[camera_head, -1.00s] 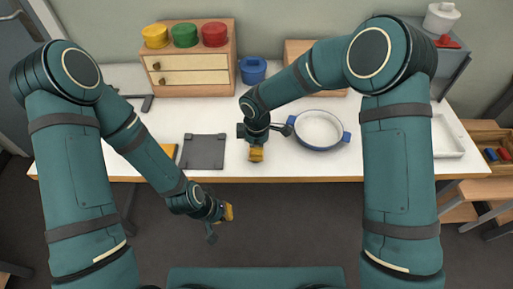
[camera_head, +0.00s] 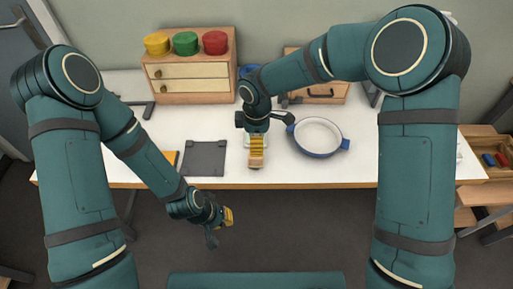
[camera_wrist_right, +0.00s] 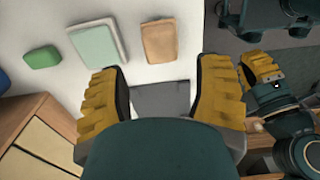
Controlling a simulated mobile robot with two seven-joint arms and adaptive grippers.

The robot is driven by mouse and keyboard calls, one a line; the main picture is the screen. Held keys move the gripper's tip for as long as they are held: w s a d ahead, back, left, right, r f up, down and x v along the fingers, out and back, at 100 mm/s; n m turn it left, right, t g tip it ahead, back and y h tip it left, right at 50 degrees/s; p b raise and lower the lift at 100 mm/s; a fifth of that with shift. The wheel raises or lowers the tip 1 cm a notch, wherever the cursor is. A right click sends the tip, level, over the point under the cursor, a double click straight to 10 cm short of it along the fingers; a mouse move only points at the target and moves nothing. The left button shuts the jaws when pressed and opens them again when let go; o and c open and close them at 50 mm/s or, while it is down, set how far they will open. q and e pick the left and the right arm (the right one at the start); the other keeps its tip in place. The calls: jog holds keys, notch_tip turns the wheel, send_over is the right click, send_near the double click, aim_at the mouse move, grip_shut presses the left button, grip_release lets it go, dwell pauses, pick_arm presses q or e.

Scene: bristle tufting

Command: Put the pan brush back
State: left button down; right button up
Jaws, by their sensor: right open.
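I cannot make out a pan brush for certain in either view. A white pan with a blue rim (camera_head: 342,145) stands on the table right of my right gripper (camera_head: 257,146). That gripper is open and empty; its spread yellow fingers show in the right wrist view (camera_wrist_right: 160,76). A tan block (camera_wrist_right: 160,41), a pale green block (camera_wrist_right: 96,44) and a green sponge-like piece (camera_wrist_right: 42,57) lie beyond its fingertips. The tan block shows just below the gripper in the head view (camera_head: 256,165). My left gripper (camera_head: 221,221) hangs before the table's front edge; its jaw gap is unclear.
A dark grey mat (camera_head: 203,158) lies left of my right gripper. A wooden drawer chest (camera_head: 190,86) with yellow, green and red round containers stands behind. A blue container (camera_head: 248,70) is mostly hidden by my right arm. Table right of the pan looks clear.

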jog(key=shift+r, duration=2.15)
jog(key=shift+s, duration=0.1)
